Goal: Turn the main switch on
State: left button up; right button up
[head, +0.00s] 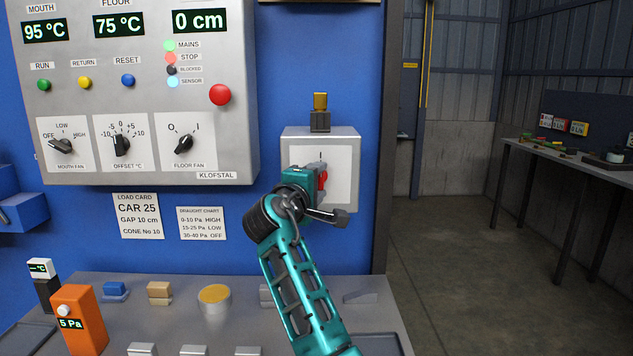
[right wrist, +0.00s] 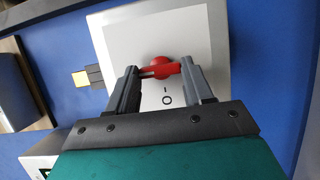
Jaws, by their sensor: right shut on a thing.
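The main switch is a light grey box (head: 345,140) on the blue wall, with a white face plate and a red handle (head: 323,178). In the right wrist view the red handle (right wrist: 160,69) spans between the fingers, with a round red hub. My right gripper (right wrist: 162,70) is shut on the red handle. In the head view my teal right gripper (head: 318,180) covers the left and lower part of the switch face. My left gripper is not in view.
A control panel (head: 225,130) with knobs, buttons and displays hangs left of the switch. A brass-topped fitting (head: 320,112) sits on the box. A grey bench (head: 240,290) below bears several blocks and an orange meter (head: 80,318). Open floor (head: 450,260) lies to the right.

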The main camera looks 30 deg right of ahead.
jog(key=o, duration=1)
jog(key=shift+o, duration=0.2)
jog(key=v, duration=1.3)
